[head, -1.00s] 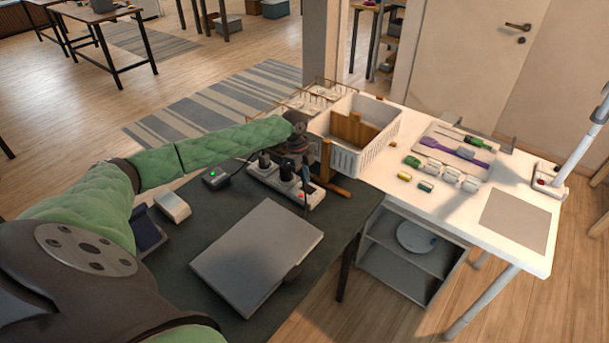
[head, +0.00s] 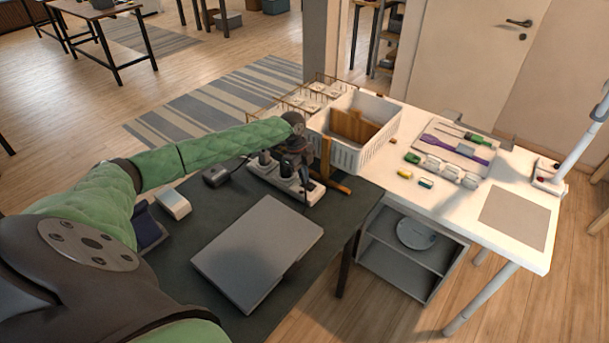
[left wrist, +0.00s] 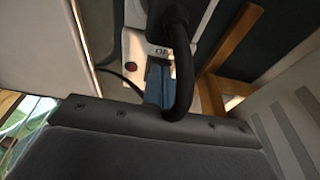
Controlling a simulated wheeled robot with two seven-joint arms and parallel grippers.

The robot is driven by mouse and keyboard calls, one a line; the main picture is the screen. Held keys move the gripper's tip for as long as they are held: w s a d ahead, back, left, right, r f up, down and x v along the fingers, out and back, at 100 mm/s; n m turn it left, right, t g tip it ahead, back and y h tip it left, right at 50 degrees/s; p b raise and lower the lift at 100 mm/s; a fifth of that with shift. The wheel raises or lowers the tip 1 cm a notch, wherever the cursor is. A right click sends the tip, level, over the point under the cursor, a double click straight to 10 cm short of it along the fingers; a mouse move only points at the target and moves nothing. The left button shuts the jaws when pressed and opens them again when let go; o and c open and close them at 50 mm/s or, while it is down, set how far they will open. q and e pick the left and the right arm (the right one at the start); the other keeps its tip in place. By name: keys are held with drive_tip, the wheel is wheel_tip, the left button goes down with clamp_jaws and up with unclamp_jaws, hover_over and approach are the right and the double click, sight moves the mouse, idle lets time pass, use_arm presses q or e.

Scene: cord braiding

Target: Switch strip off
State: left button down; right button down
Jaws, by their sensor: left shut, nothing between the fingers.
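The white power strip (head: 314,194) lies on the dark table with several black plugs (head: 265,160) in it. My left gripper (head: 304,181) is shut and empty, pointing down at the strip's near right end and hiding the switch area in the head view. I cannot tell whether it touches. In the left wrist view the strip's white end (left wrist: 134,47) shows a small dark red round spot (left wrist: 130,66), unlit, and part of a printed label. A black curved piece crosses in front of it. My right gripper is not in view.
A black adapter box (head: 216,177) with a cord sits left of the strip. A closed grey laptop (head: 258,252) lies in front. A wooden stand (head: 327,165) is close on the right, before a white basket (head: 345,158). The white table holds tools.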

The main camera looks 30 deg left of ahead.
use_arm(q)
drive_tip(key=shift+d+r, duration=0.1)
drive_tip(key=shift+s+d+r+p, duration=0.1)
drive_tip(key=shift+d+r+p, duration=0.1)
drive_tip(key=shift+d+p, duration=0.4)
